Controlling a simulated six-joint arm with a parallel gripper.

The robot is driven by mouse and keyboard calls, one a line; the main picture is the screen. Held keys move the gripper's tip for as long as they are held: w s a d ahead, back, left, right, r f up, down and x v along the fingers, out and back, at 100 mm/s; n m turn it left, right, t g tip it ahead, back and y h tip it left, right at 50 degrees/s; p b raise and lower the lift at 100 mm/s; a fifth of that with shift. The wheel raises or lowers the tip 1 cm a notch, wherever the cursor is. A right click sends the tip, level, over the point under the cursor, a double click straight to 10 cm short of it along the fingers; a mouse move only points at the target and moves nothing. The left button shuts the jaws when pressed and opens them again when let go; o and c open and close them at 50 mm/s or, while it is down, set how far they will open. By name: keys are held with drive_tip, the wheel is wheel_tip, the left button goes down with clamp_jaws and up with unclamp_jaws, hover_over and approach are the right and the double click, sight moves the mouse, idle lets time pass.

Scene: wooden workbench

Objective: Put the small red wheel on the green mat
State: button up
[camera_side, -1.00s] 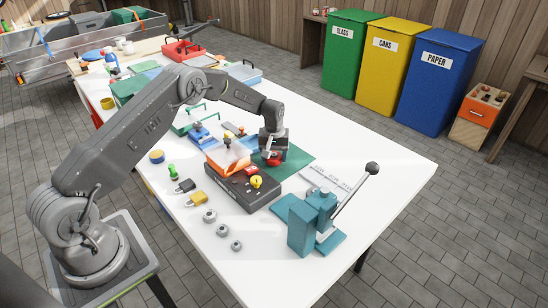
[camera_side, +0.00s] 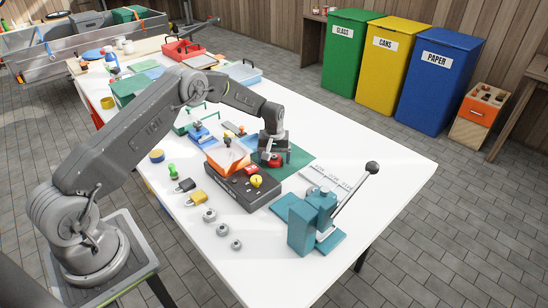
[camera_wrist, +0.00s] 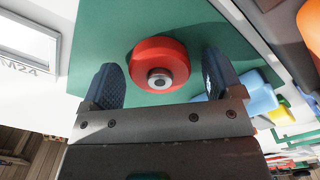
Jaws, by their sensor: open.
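The small red wheel (camera_wrist: 160,65) lies on the green mat (camera_wrist: 95,40) in the wrist view, with its grey hub facing the camera. In the side view the wheel (camera_side: 276,161) shows on the mat (camera_side: 299,161), beside my gripper's fingertips. My gripper (camera_side: 271,157) is open and low over the mat. In the wrist view its two dark fingers stand on either side of the wheel, with a gap visible on both sides. The wheel's far edge is partly hidden by the gripper in the side view.
A dark control box (camera_side: 242,190) with buttons stands close at the front left of the mat. A teal lever press (camera_side: 313,220) stands toward the front right. Padlocks and several nuts lie left of them. A white label plate (camera_side: 333,178) lies right of the mat.

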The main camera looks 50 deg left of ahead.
wheel_tip(320, 180, up, 12)
drive_tip(key=shift+r, duration=0.15)
wheel_tip(320, 180, up, 11)
drive_tip(key=m+t, duration=0.1)
drive_tip(key=m, duration=0.1)
hover_over(274, 156)
drive_tip(key=s+d, duration=0.4)
drive_tip(key=s+d+r+m+t, duration=0.2)
drive_tip(key=s+d+r, duration=0.3)
drive_tip(key=s+r, duration=0.35)
drive_tip(key=s+d+m+t, duration=0.1)
drive_tip(key=s+d+m, duration=0.1)
drive_tip(key=s, duration=1)
drive_tip(key=s+d+r+m+t, duration=0.1)
drive_tip(key=s+d+m, duration=0.2)
drive_tip(key=s, duration=0.8)
drive_tip(key=shift+s+d+t, duration=0.3)
drive_tip(key=shift+s+d, duration=0.1)
drive_tip(key=shift+d, duration=0.1)
drive_tip(key=shift+r, duration=0.1)
